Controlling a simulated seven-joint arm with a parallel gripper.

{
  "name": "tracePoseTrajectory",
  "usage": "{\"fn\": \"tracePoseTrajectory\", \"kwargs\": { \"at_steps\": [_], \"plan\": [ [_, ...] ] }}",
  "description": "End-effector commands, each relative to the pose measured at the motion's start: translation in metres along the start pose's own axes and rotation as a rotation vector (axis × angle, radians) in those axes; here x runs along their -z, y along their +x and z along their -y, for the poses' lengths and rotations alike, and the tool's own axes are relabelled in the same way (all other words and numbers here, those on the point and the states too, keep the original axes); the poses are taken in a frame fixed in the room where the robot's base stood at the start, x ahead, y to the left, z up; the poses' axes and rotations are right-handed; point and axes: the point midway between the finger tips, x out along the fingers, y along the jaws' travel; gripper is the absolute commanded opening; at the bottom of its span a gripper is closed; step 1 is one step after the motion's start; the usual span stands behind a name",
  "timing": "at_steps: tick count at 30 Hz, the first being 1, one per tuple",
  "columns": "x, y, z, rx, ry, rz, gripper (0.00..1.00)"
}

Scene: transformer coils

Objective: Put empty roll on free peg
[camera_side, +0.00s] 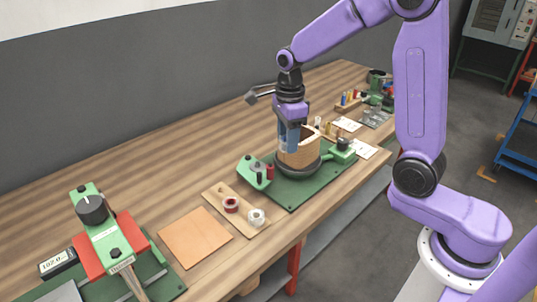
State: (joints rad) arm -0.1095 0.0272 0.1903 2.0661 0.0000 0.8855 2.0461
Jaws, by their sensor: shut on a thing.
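My gripper (289,148) points down at the left side of an open-topped tan cylinder (301,155). It is shut, and its bluish fingers overlap the cylinder's left wall; they appear to pinch that wall, though the contact is small. The cylinder is upright over a round black base (303,171) on a green plate (292,191). A wooden board (216,194) nearer the camera carries a dark red roll (231,204) and a white roll (256,216). I cannot clearly make out a bare peg or tell which roll is the empty one.
A green bracket (249,168) with a small red part (270,172) stands left of the cylinder. A green clamp (342,151) stands right. A tan square sheet (194,236) and a green-and-red device (106,240) lie nearer.

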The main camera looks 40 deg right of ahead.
Motion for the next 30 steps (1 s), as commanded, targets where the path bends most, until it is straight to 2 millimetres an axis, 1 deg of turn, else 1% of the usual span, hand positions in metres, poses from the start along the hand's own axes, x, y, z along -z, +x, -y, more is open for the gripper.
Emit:
{"fn": "tracePoseTrajectory", "kwargs": {
  "at_steps": [1,6,11,15,21,24,30],
  "plan": [
    [-0.009,0.003,0.009,-0.002,-0.002,-0.001,0.16],
    [-0.044,0.016,0.040,-0.002,-0.002,-0.001,0.16],
    [-0.078,0.034,0.065,-0.002,-0.002,-0.001,0.16],
    [-0.107,0.053,0.083,-0.003,-0.002,-0.002,0.16],
    [-0.141,0.081,0.101,-0.001,-0.001,-0.001,0.16],
    [-0.153,0.091,0.105,-0.001,-0.002,-0.001,0.16],
    [-0.163,0.102,0.109,-0.001,0.000,0.000,0.16]
  ]
}}
